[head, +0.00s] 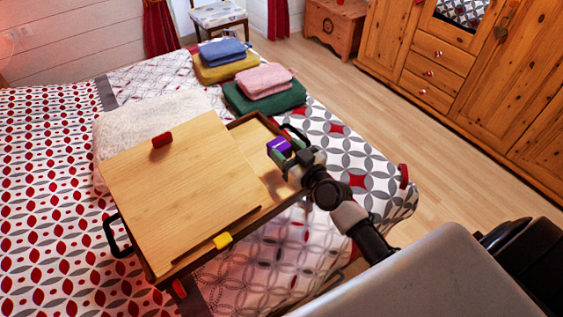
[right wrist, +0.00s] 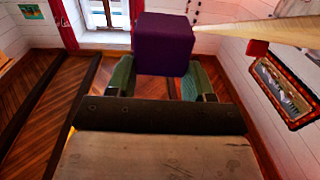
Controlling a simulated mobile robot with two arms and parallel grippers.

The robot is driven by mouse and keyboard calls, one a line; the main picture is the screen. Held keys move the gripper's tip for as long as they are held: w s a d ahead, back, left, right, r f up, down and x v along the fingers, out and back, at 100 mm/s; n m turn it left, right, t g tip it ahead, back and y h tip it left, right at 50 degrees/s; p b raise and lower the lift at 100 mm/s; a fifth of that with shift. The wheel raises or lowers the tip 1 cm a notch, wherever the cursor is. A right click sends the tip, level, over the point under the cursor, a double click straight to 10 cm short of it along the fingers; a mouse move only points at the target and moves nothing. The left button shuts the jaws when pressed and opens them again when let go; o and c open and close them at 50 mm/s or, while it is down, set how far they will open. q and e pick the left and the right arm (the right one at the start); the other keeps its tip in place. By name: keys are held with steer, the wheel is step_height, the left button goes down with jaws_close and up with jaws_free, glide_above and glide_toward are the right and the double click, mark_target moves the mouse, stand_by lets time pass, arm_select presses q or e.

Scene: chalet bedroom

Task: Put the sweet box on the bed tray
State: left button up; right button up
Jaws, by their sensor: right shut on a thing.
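The purple sweet box (head: 279,146) is held in my right gripper (head: 284,156), over the right edge of the bed tray. In the right wrist view the dark purple box (right wrist: 164,43) sits between the two green fingertips (right wrist: 158,75). The bed tray (head: 262,132) stands on the bed, with dark sides and black handles. Its light wooden board (head: 185,185) covers most of it, and a bare strip of tray shows at the right. Whether the box touches the tray, I cannot tell. My left gripper is not in view.
A small red object (head: 162,140) lies on the board and a yellow one (head: 222,240) is at its front edge. Folded towels, pink (head: 264,80) on green (head: 265,99) and blue (head: 222,51) on yellow (head: 226,68), lie behind the tray. The patterned bed (head: 50,190) surrounds it.

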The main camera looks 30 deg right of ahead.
steer(key=shift+f, duration=0.6)
step_height(320, 180, down, 3)
steer(key=shift+f+b, duration=0.2)
steer(key=shift+b, duration=1)
steer(key=shift+w+f, duration=0.1)
steer(key=shift+f, duration=0.15)
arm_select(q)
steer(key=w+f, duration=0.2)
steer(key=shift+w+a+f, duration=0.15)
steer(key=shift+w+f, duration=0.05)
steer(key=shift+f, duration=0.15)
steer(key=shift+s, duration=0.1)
arm_select(e)
steer(key=shift+r, duration=0.1)
steer(key=o, duration=0.9)
steer(key=shift+f, duration=0.2)
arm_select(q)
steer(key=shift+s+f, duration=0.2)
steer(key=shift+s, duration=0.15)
arm_select(e)
steer(key=shift+r, duration=0.1)
